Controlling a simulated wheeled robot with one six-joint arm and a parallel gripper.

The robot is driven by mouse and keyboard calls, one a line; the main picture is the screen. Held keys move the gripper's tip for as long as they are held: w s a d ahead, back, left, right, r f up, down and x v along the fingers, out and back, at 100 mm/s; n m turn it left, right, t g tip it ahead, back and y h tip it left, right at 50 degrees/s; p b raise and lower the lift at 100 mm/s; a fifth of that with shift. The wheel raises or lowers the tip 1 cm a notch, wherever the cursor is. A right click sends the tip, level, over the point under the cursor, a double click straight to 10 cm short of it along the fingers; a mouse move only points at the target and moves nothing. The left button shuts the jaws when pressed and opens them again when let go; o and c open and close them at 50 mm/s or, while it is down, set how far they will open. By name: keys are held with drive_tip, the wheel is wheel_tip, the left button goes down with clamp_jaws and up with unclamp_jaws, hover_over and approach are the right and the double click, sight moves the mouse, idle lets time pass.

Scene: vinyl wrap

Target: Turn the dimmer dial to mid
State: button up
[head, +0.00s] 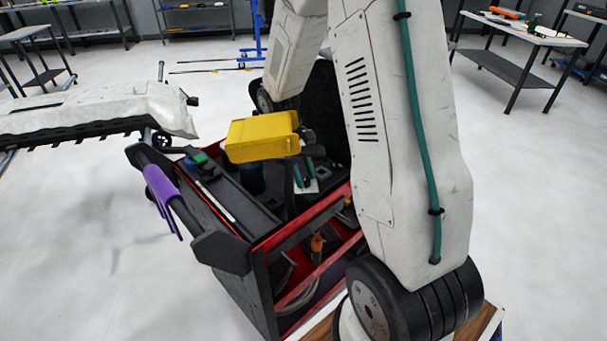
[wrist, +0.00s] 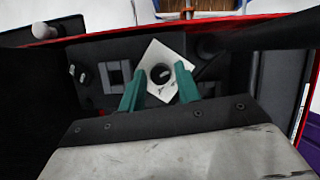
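The dimmer dial (wrist: 162,73) is a round black knob on a white, diamond-turned plate (wrist: 152,56) on the dark cart top, seen in the wrist view. Small dark marks lie on the plate near the knob; its pointer setting is too small to tell. My gripper (wrist: 160,69) has two teal fingers spread apart, one on each side of the knob in the picture. I cannot tell whether they touch it. In the head view my gripper (head: 304,172) points down over the cart, and the white plate shows partly behind the fingers; the knob is not clear there.
The red and black tool cart (head: 262,290) holds a long tray and tools. A purple glove (head: 160,190) hangs on its handle. A large white panel (head: 90,108) on a stand is at left. Work tables stand at the back; open floor surrounds the cart.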

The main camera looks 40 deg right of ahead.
drive_tip(key=c, duration=0.7)
drive_tip(key=shift+m, duration=0.3)
drive_tip(key=m+y, duration=0.2)
drive_tip(key=m, duration=0.3)
drive_tip(key=shift+d, duration=0.2)
drive_tip(key=m+y, duration=0.1)
drive_tip(key=m, duration=0.2)
drive_tip(key=m+t+y, duration=0.1)
drive_tip(key=m, duration=0.2)
drive_tip(key=shift+s+d+t, duration=0.1)
drive_tip(key=shift+t, duration=0.2)
drive_tip(key=o, duration=0.7)
